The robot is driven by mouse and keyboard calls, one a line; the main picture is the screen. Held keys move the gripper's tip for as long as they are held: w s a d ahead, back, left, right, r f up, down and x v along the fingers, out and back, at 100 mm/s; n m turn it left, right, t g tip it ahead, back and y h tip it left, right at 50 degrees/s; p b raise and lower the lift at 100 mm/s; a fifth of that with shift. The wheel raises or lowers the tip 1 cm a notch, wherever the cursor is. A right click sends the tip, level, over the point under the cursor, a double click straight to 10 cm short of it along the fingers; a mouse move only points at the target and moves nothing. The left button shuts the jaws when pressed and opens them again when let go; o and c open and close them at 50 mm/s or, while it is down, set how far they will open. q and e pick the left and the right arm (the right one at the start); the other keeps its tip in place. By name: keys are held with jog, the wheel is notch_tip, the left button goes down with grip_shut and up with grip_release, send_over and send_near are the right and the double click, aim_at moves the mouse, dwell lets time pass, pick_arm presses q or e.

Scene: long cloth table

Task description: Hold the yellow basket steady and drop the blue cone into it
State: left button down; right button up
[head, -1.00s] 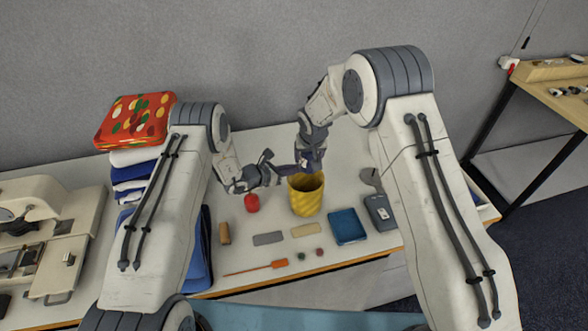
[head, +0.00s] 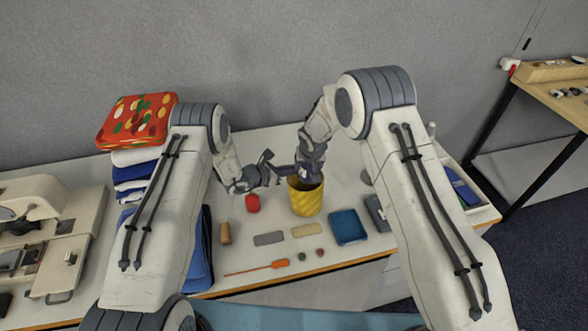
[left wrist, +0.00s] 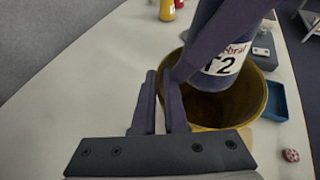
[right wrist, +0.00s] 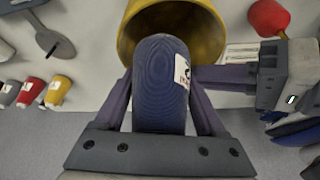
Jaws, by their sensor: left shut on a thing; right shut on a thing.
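The yellow basket (head: 306,202) stands upright on the table; its open mouth also shows in the right wrist view (right wrist: 212,25). My left gripper (head: 292,172) is shut on the basket's rim at its left side; its fingers (left wrist: 165,95) meet the wall in the left wrist view. My right gripper (head: 310,178) is shut on the blue cone (right wrist: 160,85), which has a white label. The cone (left wrist: 228,68) is at the basket's mouth, with its lower end over or just inside the opening. How deep it reaches is hidden. The arm hides most of the cone in the head view.
A red object (head: 252,203), a brown cylinder (head: 225,234), a blue tray (head: 348,228), flat grey and tan pieces, and an orange tool (head: 266,268) lie around the basket.

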pick_arm(q)
jog(key=shift+s+d, duration=0.3)
jog(key=shift+d, duration=0.2)
pick_arm(e)
jog(key=shift+s+d+f, duration=0.15)
jog(key=shift+s+f, duration=0.05)
jog(key=shift+f, duration=0.3)
jog(key=shift+s+d+f, duration=0.15)
jog(key=shift+s+f, duration=0.05)
jog(key=shift+f, duration=0.25)
jog(key=o, duration=1.5)
jog(key=shift+s, duration=0.1)
pick_arm(q)
jog(key=shift+w+a+f, duration=0.1)
jog(key=shift+w+a, duration=0.05)
jog(key=shift+a, duration=0.05)
pick_arm(e)
jog(key=v, duration=0.4)
jog(key=w+v, duration=0.1)
jog(key=v, duration=0.8)
jog(key=shift+w+a+r, duration=0.2)
jog(key=shift+w+r, duration=0.05)
jog(key=shift+r, duration=0.05)
pick_arm(q)
jog(key=c, duration=0.9)
grip_release()
